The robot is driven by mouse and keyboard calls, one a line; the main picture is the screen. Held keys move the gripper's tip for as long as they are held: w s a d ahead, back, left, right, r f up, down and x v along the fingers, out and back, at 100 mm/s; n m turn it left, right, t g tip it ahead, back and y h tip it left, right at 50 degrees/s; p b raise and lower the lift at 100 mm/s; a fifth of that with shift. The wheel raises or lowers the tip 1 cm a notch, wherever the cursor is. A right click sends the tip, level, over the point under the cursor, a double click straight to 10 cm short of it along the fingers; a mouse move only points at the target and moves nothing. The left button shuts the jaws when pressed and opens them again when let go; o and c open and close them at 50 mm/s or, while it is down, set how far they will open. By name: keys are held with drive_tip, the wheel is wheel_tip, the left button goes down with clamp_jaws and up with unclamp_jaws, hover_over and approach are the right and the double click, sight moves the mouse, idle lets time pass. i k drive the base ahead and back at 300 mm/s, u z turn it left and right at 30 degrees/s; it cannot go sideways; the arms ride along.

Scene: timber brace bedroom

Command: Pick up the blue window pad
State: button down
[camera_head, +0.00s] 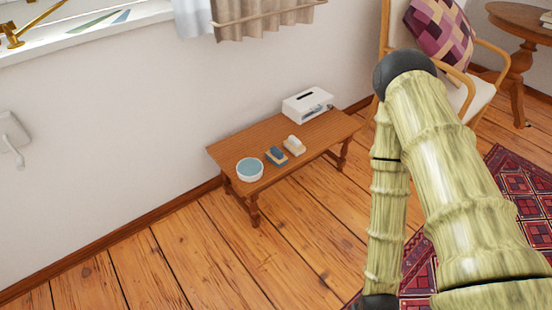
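A small dark blue pad (276,155) with a pale edge or base lies on a low wooden bench (230,152) against the wall. It sits between a round white bowl (250,170) with a blue inside and a cream-coloured block or brush (294,145) on a tan base. The pad is small in the picture, so its exact shape is hard to tell. My arm, with a green bamboo-like surface, stands at the right of the view, apart from the bench. Its lower end runs out at the bottom edge, and my gripper does not show.
A white box (307,104) with a dark slot stands at the bench's far end. A windowsill (85,32) and curtain (262,18) are above left. A chair with a patterned cushion (440,28), a round table (515,20) and a red rug (525,185) lie right. Floor before the bench is clear.

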sight(277, 158)
drive_tip(key=z, duration=0.2)
drive_tip(key=k, duration=0.4)
drive_tip(key=u, duration=0.95)
drive_tip(key=i, duration=1.6)
drive_tip(key=z, duration=0.75)
